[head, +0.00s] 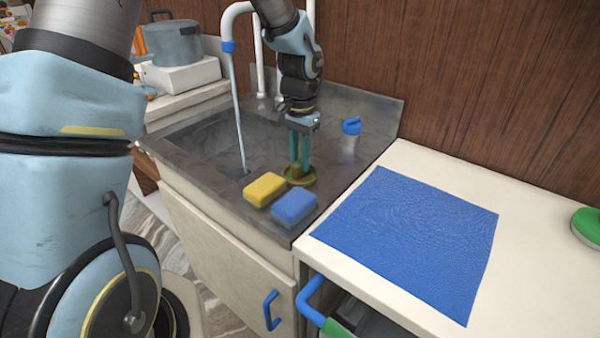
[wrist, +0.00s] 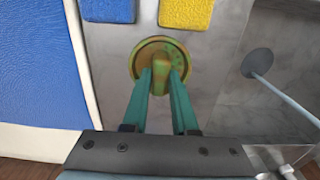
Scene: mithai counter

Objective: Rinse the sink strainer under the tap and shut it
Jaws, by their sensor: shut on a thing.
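The sink strainer (head: 309,181), a round brass-yellow disc with greenish patches, is in my gripper (head: 299,168) at the right of the sink. In the wrist view the teal fingers (wrist: 165,76) close on the raised middle of the strainer (wrist: 148,49). Whether its underside touches the steel surface I cannot tell. The white tap (head: 227,26) with a blue collar is running. Its water stream (head: 238,115) falls to the left of the strainer, apart from it. The stream also shows right of the strainer in the wrist view (wrist: 288,97).
A yellow sponge (head: 264,189) and a blue sponge (head: 294,207) lie close in front of the strainer. A blue-topped container (head: 351,133) stands behind right. A blue cloth (head: 408,240) lies on the white counter (head: 437,172). A grey pot (head: 173,43) stands back left.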

